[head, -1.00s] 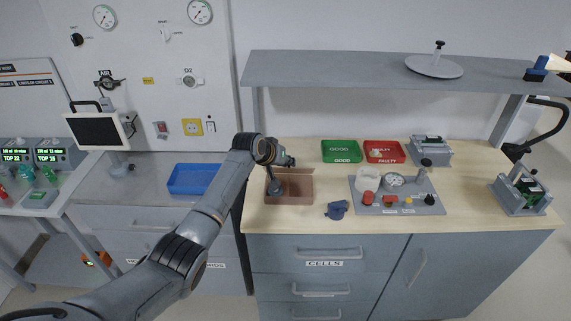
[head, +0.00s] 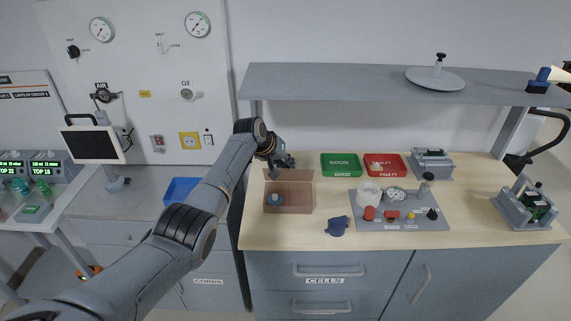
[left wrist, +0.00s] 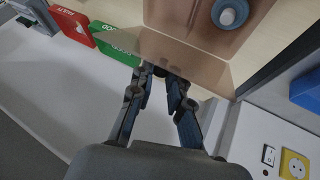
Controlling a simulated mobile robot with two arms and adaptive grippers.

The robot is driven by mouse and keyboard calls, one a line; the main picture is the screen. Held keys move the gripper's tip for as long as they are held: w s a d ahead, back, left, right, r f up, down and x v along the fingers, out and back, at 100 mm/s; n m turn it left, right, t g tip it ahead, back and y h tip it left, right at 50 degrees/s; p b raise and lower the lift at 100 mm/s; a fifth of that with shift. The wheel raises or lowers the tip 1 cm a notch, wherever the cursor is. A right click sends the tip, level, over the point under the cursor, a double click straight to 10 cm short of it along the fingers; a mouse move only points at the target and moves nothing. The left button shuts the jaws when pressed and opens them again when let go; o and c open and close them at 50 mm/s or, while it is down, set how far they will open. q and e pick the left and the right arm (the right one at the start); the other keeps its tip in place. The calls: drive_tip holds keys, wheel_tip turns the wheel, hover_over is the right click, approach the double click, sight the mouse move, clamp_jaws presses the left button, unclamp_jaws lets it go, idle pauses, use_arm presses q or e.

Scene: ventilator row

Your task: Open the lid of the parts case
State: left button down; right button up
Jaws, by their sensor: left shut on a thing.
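The parts case (head: 300,208) is a brown box on the wooden bench, left of centre in the head view. Its lid (head: 298,175) stands up along the back edge, and the inside shows. A round blue-grey piece (head: 273,199) sits inside at the left. In the left wrist view the lid (left wrist: 185,62) is a brown panel between my gripper and the case's interior. My left gripper (head: 283,161) is behind the case; its fingertips (left wrist: 163,73) are closed at the lid's free edge. My right gripper is not in view.
Green (head: 341,165) and red (head: 386,166) trays stand right of the case. A dark blue piece (head: 337,222) and a grey panel with knobs (head: 405,212) lie nearer the front. A shelf (head: 350,82) overhangs the back. A blue bin (head: 181,190) stands left.

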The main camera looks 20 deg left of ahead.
use_arm(q)
drive_tip(key=shift+w+a+f, duration=0.1)
drive_tip(key=shift+w+f, duration=0.05)
drive_tip(key=shift+w, duration=0.05)
drive_tip(key=shift+s, duration=0.1)
idle(0.4)
drive_tip(key=c, duration=1.3)
unclamp_jaws()
drive_tip(key=v, duration=1.2)
